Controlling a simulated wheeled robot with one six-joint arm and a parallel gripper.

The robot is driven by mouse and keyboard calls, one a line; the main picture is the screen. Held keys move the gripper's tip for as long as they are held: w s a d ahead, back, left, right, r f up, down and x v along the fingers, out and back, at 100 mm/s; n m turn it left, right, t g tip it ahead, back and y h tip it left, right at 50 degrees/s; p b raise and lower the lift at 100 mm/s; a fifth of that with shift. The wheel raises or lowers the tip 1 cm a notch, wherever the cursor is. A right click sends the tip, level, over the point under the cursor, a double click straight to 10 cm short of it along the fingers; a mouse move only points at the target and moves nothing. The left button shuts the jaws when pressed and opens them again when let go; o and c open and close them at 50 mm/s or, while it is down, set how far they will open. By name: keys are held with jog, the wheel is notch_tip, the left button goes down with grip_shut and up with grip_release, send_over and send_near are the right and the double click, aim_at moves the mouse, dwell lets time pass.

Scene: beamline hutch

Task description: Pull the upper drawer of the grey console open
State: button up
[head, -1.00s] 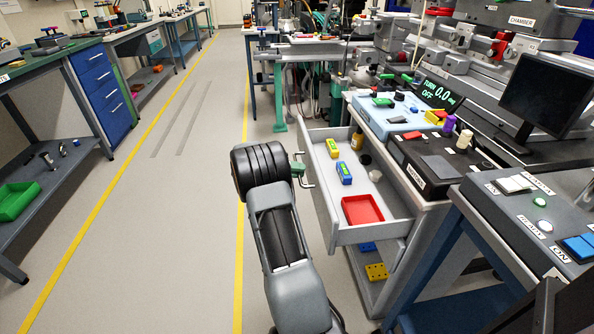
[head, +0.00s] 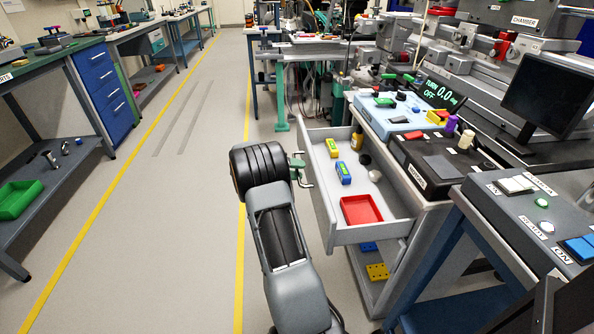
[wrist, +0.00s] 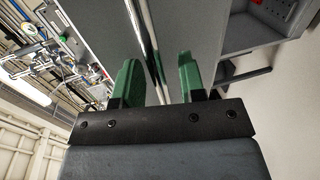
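The upper drawer (head: 370,236) of the grey console (head: 432,206) stands pulled well out, its inside showing. Its metal bar handle (head: 307,172) is on the drawer's front, facing left. My gripper (head: 298,168) is at this handle. In the wrist view, the green fingers of my gripper (wrist: 160,80) are apart, with the handle bar (wrist: 150,45) running between them. A gap shows between the bar and the right finger, and a narrow one by the left finger.
The drawer holds a red tray (head: 344,222), a blue-and-yellow block (head: 343,173) and other small items. A lower shelf (head: 358,285) holds a yellow piece. A blue-legged stand (head: 425,262) is close on the right. Open floor (head: 190,220) lies to the left.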

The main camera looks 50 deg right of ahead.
jog(key=p+v, duration=0.2)
jog(key=v, duration=1.2)
jog(key=shift+p, duration=0.35)
jog(key=shift+s+f, duration=0.1)
